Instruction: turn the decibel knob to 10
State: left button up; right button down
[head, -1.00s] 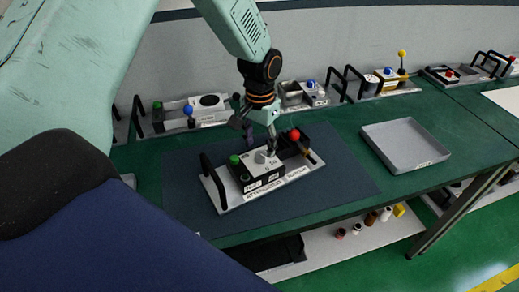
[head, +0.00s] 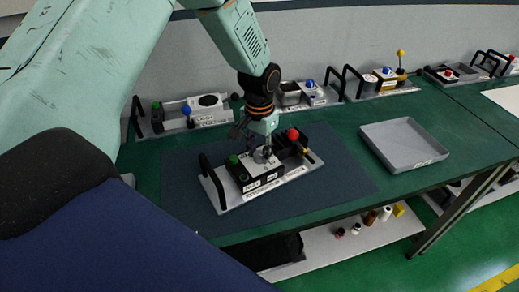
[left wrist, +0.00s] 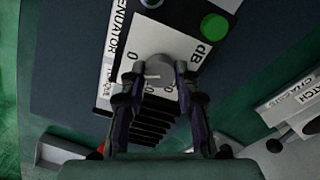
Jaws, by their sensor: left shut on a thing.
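The decibel knob is a grey round knob (left wrist: 160,70) on the white dial plate (left wrist: 190,45) marked "dB" in the left wrist view. The plate is on the attenuator module (head: 262,178), which sits on a grey base plate with a black handle on the dark mat. My left gripper (left wrist: 160,84) comes down from above with its fingers on both sides of the knob, shut on it. In the head view, the left gripper (head: 262,150) covers most of the knob. The exact setting cannot be read. My right gripper is not in view.
A green button (head: 233,159) and a red ball-topped part (head: 293,134) stand close to the gripper on the same base. An empty grey tray (head: 403,146) lies to the right. Other instrument modules line the back of the table.

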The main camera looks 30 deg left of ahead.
pick_arm(q)
jog(key=shift+w, duration=0.1)
jog(key=shift+c, duration=1.4)
jog(key=shift+a, duration=0.25)
grip_shut()
jog(key=shift+d+r+n+p, duration=0.15)
jog(key=shift+r+n+p, duration=0.1)
jog(key=shift+n+p, duration=1)
jog(key=shift+f+n+p, duration=0.1)
jog(key=shift+n+p, duration=0.4)
jog(key=shift+n, duration=0.15)
jog(key=shift+f, duration=0.1)
jog(key=o, duration=0.9)
grip_release()
jog(key=shift+c, duration=0.2)
jog(key=shift+o, duration=1)
